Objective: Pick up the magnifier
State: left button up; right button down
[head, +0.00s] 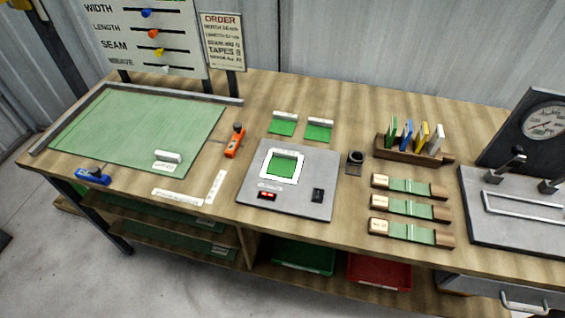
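A small dark round-topped object (355,157), which looks like the magnifier, stands on the wooden workbench (345,95) right of the grey panel. It is too small to make out its lens clearly. Nothing covers it from above. Neither of my grippers shows in the head view.
Left of it is a grey panel (250,188) with a green sample. A wooden rack (390,150) of coloured cards and several wooden-ended green strips (408,209) lie to its right. A gauge press (520,205) stands far right. An orange tool (235,140) lies left.

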aim_at(355, 158)
jog(key=i+j+z, duration=0.15)
jog(key=j+z, duration=0.25)
jog(key=j, duration=0.3)
jog(key=j+z, duration=0.4)
jog(key=j, duration=0.3)
jog(key=i+j, duration=0.05)
